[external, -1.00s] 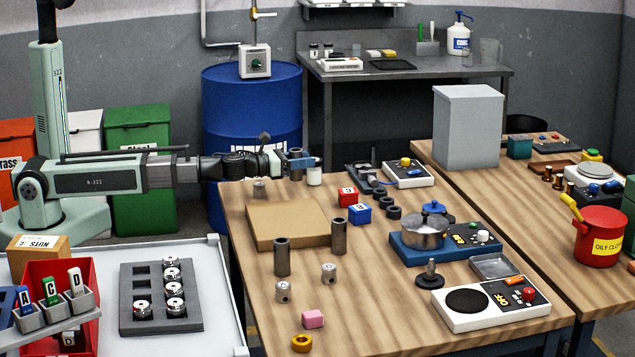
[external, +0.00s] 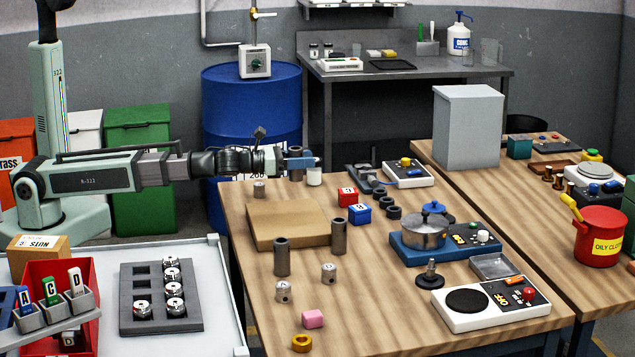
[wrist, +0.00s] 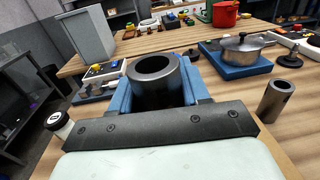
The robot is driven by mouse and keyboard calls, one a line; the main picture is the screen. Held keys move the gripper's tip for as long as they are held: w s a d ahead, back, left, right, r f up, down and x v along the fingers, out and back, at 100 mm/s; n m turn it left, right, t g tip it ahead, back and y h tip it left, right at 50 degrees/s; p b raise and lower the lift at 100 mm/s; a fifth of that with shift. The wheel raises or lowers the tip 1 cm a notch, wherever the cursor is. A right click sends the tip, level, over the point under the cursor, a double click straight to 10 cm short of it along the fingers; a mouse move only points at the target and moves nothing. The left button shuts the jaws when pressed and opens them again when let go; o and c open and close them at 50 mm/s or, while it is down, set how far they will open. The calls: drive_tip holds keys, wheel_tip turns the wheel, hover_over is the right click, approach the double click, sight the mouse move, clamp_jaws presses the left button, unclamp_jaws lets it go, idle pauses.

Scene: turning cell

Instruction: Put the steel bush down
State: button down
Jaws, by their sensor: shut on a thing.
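My gripper (external: 300,163) has blue fingers and is shut on a dark grey steel bush (wrist: 155,82). In the wrist view the bush is upright between the fingers, its open bore facing up. In the external view the fingers hide most of it, near the back left part of the wooden table (external: 390,310). I cannot tell whether its bottom touches the table. Two similar grey bushes stand upright on the table, one at the left (external: 282,257) and one by the board (external: 338,236).
A white cylinder (external: 314,177) stands close beside my gripper; a tan board (external: 285,224) lies in front. A red block (external: 347,197), a blue block (external: 359,214) and dark rings (external: 393,212) are to the right. A pot (external: 424,232) is on a blue base.

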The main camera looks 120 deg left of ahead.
drive_tip(key=w+d+r, duration=0.2)
drive_tip(key=d, duration=0.6)
drive_tip(key=shift+s+a+f+n+g+y, duration=0.5)
drive_tip(key=shift+s+a+n+g+y, duration=0.8)
drive_tip(key=shift+s+a, duration=0.6)
drive_tip(key=shift+s+d+f, duration=0.1)
drive_tip(key=shift+f, duration=2.25)
drive_tip(key=shift+s+d+f, duration=0.1)
drive_tip(key=shift+f, duration=2.25)
drive_tip(key=shift+f, duration=0.15)
drive_tip(key=c, duration=0.5)
unclamp_jaws()
drive_tip(key=shift+c, duration=0.2)
hover_over(261, 217)
